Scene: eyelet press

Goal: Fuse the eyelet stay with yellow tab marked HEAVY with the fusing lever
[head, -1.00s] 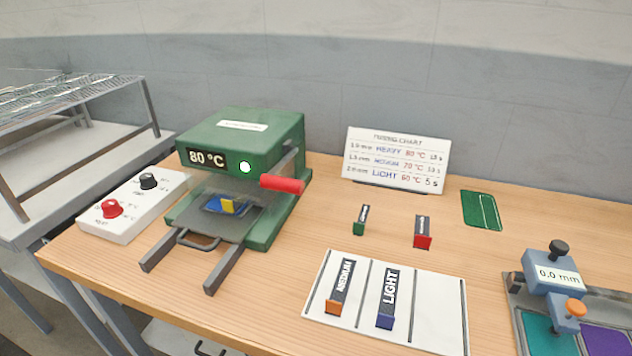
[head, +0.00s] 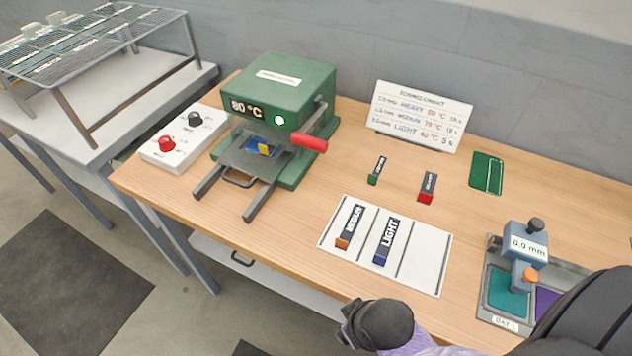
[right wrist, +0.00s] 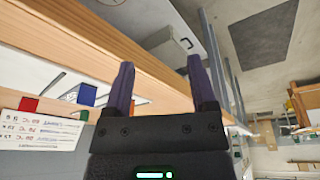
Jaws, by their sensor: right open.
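The green fusing press (head: 290,80) stands at the back left of the bench, its display reading 80 °C and its round light lit. Its red lever handle (head: 309,142) sticks out at the front right, untouched. A blue piece with a yellow tab (head: 263,150) lies on the press's lower plate, under the head; its marking is not readable. My right gripper is open and empty in the right wrist view (right wrist: 160,60), beside the bench's front edge. In the head view my right arm comes in at the lower right; its fingers are not clear. My left gripper is out of view.
A white control box (head: 182,140) with red and black knobs stands left of the press. A white mat (head: 415,265) holds the MEDIUM and LIGHT pieces. Small green-ended and red-ended blocks stand behind it. A fusing chart (head: 421,115) and a 0.0 mm gauge (head: 525,243) are to the right.

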